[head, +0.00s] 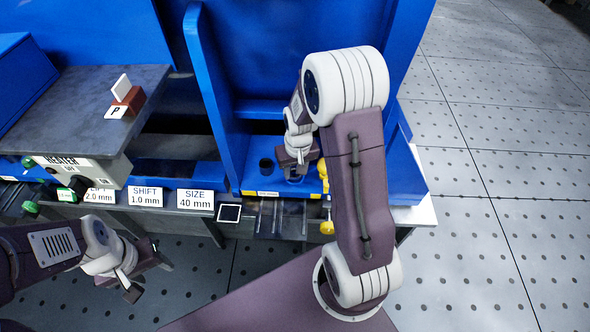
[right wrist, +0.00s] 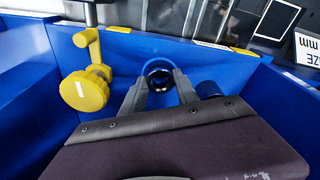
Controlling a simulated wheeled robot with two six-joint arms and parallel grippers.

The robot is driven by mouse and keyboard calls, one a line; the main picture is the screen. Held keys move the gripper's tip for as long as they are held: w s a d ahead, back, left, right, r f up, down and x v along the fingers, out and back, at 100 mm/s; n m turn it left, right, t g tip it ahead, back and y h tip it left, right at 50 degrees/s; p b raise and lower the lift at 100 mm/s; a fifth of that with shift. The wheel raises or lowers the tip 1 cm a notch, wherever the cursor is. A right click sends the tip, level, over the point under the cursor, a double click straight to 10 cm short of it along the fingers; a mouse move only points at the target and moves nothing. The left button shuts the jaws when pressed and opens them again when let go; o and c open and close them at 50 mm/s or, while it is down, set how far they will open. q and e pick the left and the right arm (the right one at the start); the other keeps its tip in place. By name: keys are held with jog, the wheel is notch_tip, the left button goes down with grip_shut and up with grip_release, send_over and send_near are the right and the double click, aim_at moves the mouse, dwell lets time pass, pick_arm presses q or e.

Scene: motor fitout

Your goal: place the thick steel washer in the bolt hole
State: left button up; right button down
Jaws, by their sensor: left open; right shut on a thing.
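My right gripper (right wrist: 160,84) is shut on a dark, shiny round piece (right wrist: 159,77), which looks like the thick steel washer. It is low inside the blue bay, and a blue round rim (right wrist: 160,63) shows just behind the piece. In the head view, the right gripper (head: 298,168) hides most of the piece. I cannot make out the bolt hole for certain. My left gripper (head: 140,280) is open and empty at the lower left, away from the bay.
A dark blue cylinder (head: 266,165) stands beside the right gripper. A yellow knob (right wrist: 85,89) is on its other side. Blue walls (head: 215,110) enclose the bay.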

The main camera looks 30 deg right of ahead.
jog(key=shift+f, duration=0.3)
jog(key=c, duration=0.9)
grip_release()
notch_tip(320, 180, up, 13)
jog(key=s+p, duration=0.2)
jog(key=p, duration=0.5)
jog(key=shift+n+g, duration=0.3)
jog(key=shift+n, duration=0.5)
jog(key=s+a, duration=0.2)
jog(key=s, duration=0.1)
jog(key=s+a, duration=0.3)
jog(key=s, duration=0.1)
jog(key=s+a, duration=0.2)
jog(key=s, duration=0.1)
jog(key=shift+s+a+f, duration=0.25)
jog(key=shift+a+f, duration=0.05)
